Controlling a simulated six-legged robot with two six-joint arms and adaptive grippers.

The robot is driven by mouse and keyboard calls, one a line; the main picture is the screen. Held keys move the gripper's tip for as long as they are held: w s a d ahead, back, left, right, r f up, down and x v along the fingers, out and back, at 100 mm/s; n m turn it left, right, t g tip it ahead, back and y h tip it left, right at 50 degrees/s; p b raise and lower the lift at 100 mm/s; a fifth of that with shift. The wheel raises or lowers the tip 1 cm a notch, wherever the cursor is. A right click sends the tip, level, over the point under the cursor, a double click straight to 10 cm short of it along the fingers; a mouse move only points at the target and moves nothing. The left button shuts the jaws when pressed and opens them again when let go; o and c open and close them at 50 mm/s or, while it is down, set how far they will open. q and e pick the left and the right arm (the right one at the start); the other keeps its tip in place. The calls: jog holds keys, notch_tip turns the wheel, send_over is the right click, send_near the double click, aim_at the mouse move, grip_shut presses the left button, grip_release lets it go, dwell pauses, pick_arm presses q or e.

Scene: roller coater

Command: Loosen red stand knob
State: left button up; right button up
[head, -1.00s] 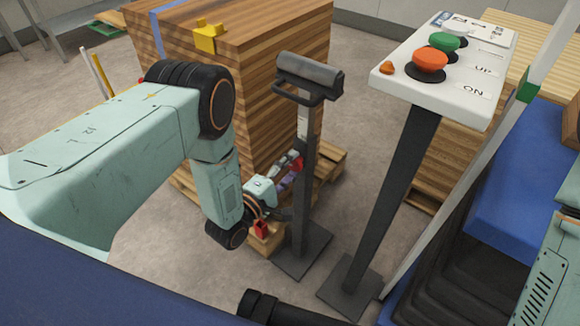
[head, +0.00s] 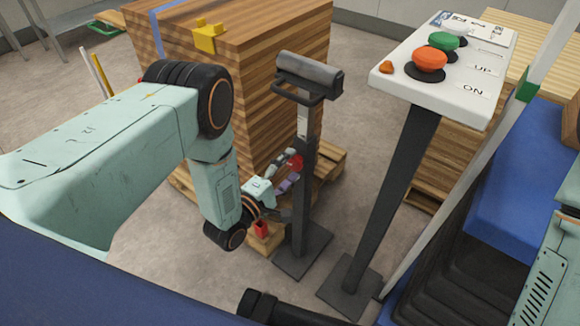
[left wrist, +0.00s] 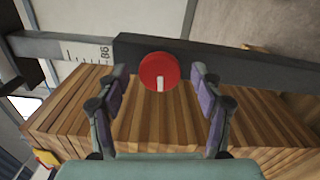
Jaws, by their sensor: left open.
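The red stand knob (left wrist: 159,71) shows in the left wrist view as a round red disc with a white mark at its lower edge. It sits on the dark post of the roller stand (left wrist: 215,55). My left gripper (left wrist: 158,80) is open, with one finger on each side of the knob and gaps between. In the head view the knob (head: 296,161) shows on the post of the roller stand (head: 305,190), and my left gripper (head: 285,172) is beside it, partly hidden. My right gripper is not in view.
A tall stack of wooden boards (head: 270,80) on a pallet stands behind the stand. A control panel (head: 440,75) with orange and green buttons stands on a slanted post at the right. Grey floor (head: 365,120) lies open between them.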

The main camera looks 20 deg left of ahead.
pick_arm(q)
jog(key=v, duration=1.1)
jog(key=shift+s, duration=0.3)
jog(key=s+a+f+m+g+y+p, duration=0.1)
jog(key=s+f+m+g+y, duration=0.3)
jog(key=s+f+m+g, duration=0.8)
jog(key=s+r+m+g+y+p, duration=0.1)
jog(key=s+r+g, duration=0.1)
jog(key=s+r, duration=0.2)
jog(key=s+a+r+m+g+y+p, duration=0.1)
jog(key=s+r, duration=0.4)
jog(key=s, duration=0.5)
jog(key=shift+m+g+p, duration=0.6)
jog(key=shift+g+p, duration=0.15)
jog(key=shift+g, duration=0.25)
